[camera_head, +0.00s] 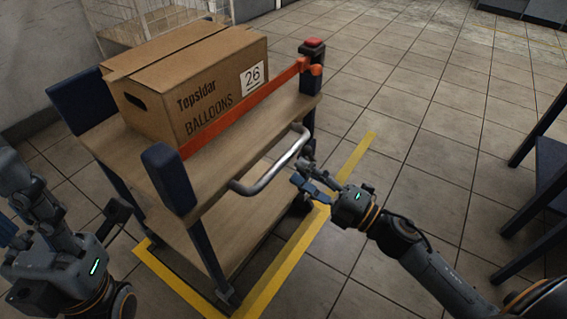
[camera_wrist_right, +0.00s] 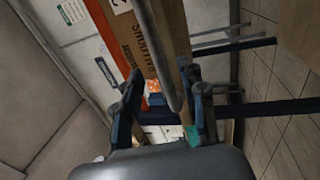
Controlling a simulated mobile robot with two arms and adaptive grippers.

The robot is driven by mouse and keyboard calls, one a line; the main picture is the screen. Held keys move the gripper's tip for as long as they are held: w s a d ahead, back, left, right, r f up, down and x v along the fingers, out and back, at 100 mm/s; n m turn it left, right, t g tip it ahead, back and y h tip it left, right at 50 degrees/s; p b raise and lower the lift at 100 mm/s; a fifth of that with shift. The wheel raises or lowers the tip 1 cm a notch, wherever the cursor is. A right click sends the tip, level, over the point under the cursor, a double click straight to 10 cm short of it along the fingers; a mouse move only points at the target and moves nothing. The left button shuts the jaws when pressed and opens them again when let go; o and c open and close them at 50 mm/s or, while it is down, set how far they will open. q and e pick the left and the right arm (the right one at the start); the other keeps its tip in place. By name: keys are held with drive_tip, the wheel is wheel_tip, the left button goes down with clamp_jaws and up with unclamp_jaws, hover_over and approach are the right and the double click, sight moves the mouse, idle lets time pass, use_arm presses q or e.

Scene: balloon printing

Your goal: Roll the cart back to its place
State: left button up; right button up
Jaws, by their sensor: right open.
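The cart (camera_head: 235,165) has wooden shelves, dark blue posts and an orange bar along its near top edge. Its silver handle (camera_head: 277,168) sticks out toward me. My right gripper (camera_head: 306,175) is open by the handle's right end. In the right wrist view the handle (camera_wrist_right: 158,50) runs down to between the open fingers (camera_wrist_right: 165,100), and no grip on it shows. My left gripper (camera_head: 115,215) is at the cart's near left side; its jaw state is unclear. Yellow floor lines (camera_head: 290,258) run along the cart's near and right sides; the far part is hidden.
A cardboard balloon box (camera_head: 190,85) labelled 26 stands on the cart's top shelf. A white wire rack (camera_head: 125,25) stands behind it by the wall. Dark blue furniture (camera_head: 548,165) is at the right edge. Tiled floor right of the cart is clear.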

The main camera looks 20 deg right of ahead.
sight(283, 162)
drive_tip(key=shift+x, duration=2.85)
clamp_jaws()
